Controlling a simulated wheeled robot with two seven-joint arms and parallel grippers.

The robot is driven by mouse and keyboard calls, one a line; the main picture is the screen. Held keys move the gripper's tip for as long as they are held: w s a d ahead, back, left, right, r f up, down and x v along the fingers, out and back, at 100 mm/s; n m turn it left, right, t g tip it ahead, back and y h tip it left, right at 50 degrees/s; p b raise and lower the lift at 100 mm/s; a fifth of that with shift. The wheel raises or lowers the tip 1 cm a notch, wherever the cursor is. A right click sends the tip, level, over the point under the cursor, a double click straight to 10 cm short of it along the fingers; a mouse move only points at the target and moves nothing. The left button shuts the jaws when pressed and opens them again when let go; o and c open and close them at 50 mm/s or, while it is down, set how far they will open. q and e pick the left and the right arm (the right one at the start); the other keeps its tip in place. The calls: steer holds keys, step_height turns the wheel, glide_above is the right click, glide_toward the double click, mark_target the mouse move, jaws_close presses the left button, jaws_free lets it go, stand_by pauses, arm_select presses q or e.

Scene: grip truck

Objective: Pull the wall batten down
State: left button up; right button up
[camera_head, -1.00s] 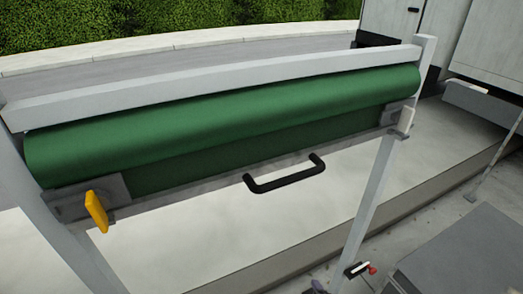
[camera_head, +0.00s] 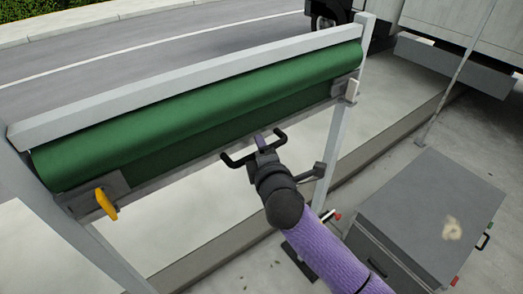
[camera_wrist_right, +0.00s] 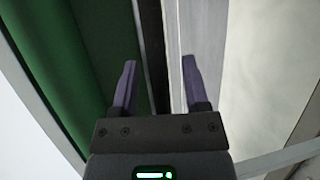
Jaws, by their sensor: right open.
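The batten is the grey bar (camera_head: 152,178) along the lower edge of a green rolled sheet (camera_head: 200,115); it sits high, just under the roll. A black U-shaped handle (camera_head: 236,161) sticks out from its middle. My right gripper (camera_head: 260,141) is at the handle, partly hiding it, with its purple-sleeved arm coming from the lower right. In the right wrist view, the two purple fingers (camera_wrist_right: 158,75) are apart, with a dark bar that looks like the handle between them. Whether either finger touches it cannot be told. My left gripper is out of view.
A grey frame post (camera_head: 331,150) stands beside my right arm. A grey box (camera_head: 430,210) stands on the ground at right. A truck is behind.

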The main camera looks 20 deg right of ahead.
jaws_close()
stand_by(1.4)
